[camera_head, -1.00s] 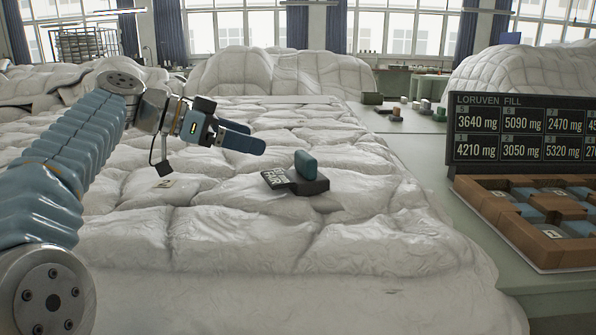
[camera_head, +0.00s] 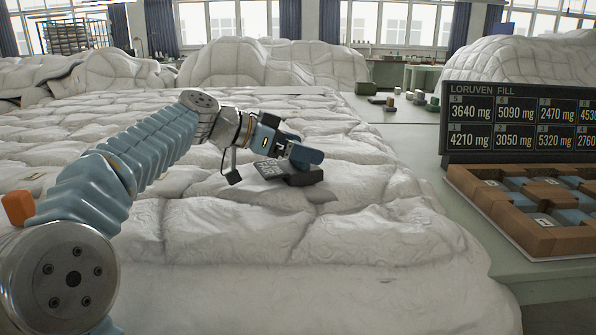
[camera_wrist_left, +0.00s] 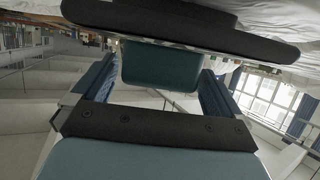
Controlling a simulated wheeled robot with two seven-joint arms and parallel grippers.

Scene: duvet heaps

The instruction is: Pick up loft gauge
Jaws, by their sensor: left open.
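The loft gauge (camera_head: 302,179), a black block with pale lettering, lies on the white quilted duvet (camera_head: 250,225) near the middle of the head view. My left gripper (camera_head: 304,154) is open at the gauge's upper side and covers its teal handle there. In the left wrist view the teal handle (camera_wrist_left: 160,66) sits between the two spread blue fingers (camera_wrist_left: 157,85), with the gauge's dark base (camera_wrist_left: 180,35) above it in the picture. I cannot tell whether either finger touches the handle. My right gripper is not in view.
A dark display board (camera_head: 520,125) with weights stands at the right. Before it, a brown compartment tray (camera_head: 490,222) holds blue and grey pieces on the table. Small blocks stand further back. More duvet heaps (camera_head: 275,66) lie behind.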

